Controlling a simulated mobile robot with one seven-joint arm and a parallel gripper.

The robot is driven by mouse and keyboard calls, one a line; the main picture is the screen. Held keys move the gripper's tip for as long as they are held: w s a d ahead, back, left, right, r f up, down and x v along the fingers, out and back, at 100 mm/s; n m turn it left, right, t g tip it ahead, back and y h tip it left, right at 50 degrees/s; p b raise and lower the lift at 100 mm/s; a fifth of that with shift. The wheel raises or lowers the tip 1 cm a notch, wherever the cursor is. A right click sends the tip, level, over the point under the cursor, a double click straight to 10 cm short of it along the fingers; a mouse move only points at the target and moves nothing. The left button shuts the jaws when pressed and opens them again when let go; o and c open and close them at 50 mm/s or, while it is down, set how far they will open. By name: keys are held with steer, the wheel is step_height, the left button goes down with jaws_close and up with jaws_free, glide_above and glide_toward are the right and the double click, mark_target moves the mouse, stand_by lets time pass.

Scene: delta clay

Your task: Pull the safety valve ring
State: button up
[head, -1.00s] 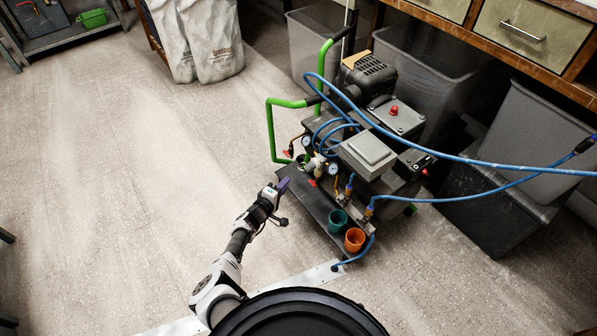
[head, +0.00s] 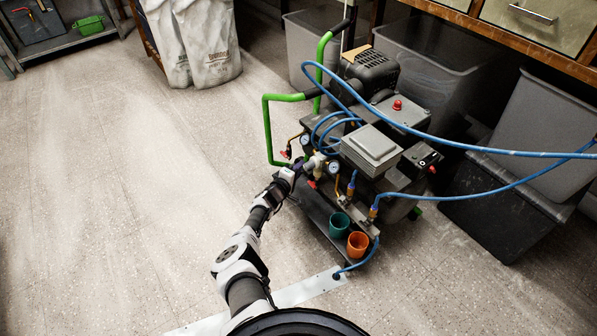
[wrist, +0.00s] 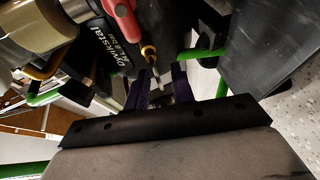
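The compressor (head: 372,150) stands on the floor with green handles, gauges and blue hoses. In the wrist view a small brass fitting (wrist: 148,52), which looks like the safety valve, hangs with a small pale end piece (wrist: 156,73), perhaps its ring. My gripper (wrist: 160,84) has two dark purple fingers, apart, with the pale piece at or between their tips. I cannot tell whether they touch it. In the head view my gripper (head: 296,168) is at the compressor's near left side by the gauges, and the valve is hidden there.
A red lever (wrist: 118,14) is just above the fitting in the wrist view. A green cup (head: 339,225) and an orange cup (head: 357,244) sit on the compressor's front shelf. Grey bins (head: 430,85) stand behind. The floor at left is clear.

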jaws_close()
steer(key=shift+s+a+f+p, duration=0.15)
steer(key=shift+s+a+p, duration=0.45)
steer(key=shift+a, duration=0.15)
jaws_free()
